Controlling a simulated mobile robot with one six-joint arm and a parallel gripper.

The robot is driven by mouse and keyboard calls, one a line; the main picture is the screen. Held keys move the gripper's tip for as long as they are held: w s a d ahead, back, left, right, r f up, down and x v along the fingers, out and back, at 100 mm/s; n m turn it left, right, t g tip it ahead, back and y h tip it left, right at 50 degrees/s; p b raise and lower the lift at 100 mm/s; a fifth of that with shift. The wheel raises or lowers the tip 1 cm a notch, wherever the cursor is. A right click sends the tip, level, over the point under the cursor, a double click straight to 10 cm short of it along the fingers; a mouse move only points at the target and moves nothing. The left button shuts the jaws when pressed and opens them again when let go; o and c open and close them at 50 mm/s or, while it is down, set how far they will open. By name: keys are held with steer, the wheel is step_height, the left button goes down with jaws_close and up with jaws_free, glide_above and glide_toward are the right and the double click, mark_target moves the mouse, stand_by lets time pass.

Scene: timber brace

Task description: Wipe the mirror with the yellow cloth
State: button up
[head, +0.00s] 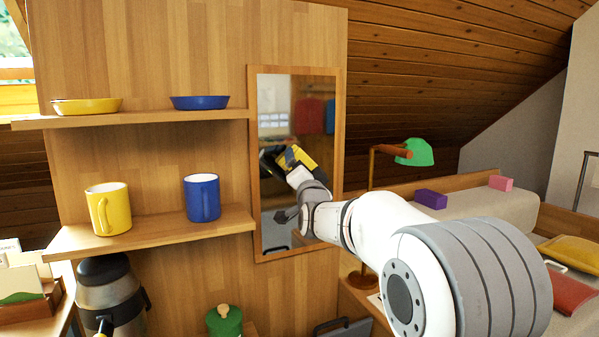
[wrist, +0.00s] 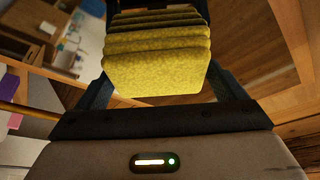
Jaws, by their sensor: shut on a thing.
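The mirror (head: 309,112) hangs upright in a wooden frame on the wooden panel, right of the shelves. My gripper (head: 277,160) is in front of the mirror's left half, at about mid-height. In the wrist view, my gripper (wrist: 160,85) is shut on the yellow cloth (wrist: 157,70), which is folded in several layers between the fingers. The cloth also shows as a small yellow patch at the gripper in the head view (head: 304,158). I cannot tell whether it touches the glass. My arm hides the mirror's lower right part.
Left of the mirror, the upper shelf (head: 150,119) holds a yellow bowl (head: 87,106) and a blue bowl (head: 199,102). The lower shelf (head: 150,236) holds a yellow mug (head: 108,209) and a blue mug (head: 202,198). A green-shaded lamp (head: 415,153) stands right of the mirror.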

steer(key=shift+w+d, duration=0.2)
steer(key=shift+d, duration=0.3)
steer(key=shift+s+b, duration=0.15)
steer(key=shift+b, duration=0.45)
steer(key=shift+d, duration=0.15)
steer(key=shift+w+d+b, duration=0.2)
steer(key=shift+w+d, duration=0.1)
steer(key=shift+d, duration=0.25)
steer(key=shift+w+d+b, duration=0.2)
steer(key=shift+w+d, duration=0.1)
steer(key=shift+d, duration=0.2)
steer(key=s+d+b, duration=0.3)
steer(key=s+b, duration=0.2)
steer(key=s, duration=0.3)
steer(key=shift+s+d+b, duration=0.2)
steer(key=shift+b, duration=0.2)
